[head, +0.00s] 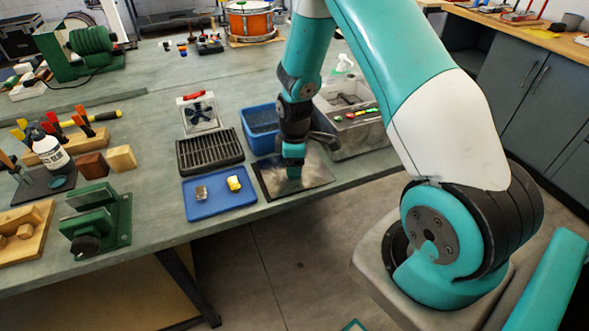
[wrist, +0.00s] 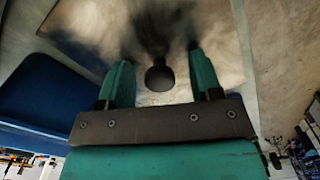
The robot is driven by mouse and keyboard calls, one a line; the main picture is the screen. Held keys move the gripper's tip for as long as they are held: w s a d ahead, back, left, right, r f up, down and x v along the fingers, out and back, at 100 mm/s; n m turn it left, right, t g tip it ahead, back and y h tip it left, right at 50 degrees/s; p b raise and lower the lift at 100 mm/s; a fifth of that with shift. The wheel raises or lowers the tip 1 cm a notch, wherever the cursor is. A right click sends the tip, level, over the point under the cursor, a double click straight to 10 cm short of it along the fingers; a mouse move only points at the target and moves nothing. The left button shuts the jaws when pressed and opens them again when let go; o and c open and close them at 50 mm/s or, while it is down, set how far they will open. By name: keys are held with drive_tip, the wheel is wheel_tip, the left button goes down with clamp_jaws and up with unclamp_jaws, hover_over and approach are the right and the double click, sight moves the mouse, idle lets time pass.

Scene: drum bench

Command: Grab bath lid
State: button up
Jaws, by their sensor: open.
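The bath lid (head: 319,174) is a flat, square, brownish metal plate. It lies on the bench near the front edge, in front of the blue tub (head: 259,124). In the wrist view the lid (wrist: 219,25) fills the upper middle, and its round black knob (wrist: 159,77) shows between my fingers. My gripper (head: 294,174) points down over the lid. In the wrist view my gripper (wrist: 160,62) is open, with one teal finger on each side of the knob and gaps between. The knob is hidden behind my gripper in the head view.
A grey machine with coloured buttons (head: 357,116) stands close at the right. A blue tray (head: 212,205) with two small pieces lies at the left, below a black grate (head: 209,151). A green vise (head: 97,222) is further left.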

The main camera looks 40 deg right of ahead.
drive_tip(key=c, duration=1)
clamp_jaws()
drive_tip(key=shift+r, duration=0.1)
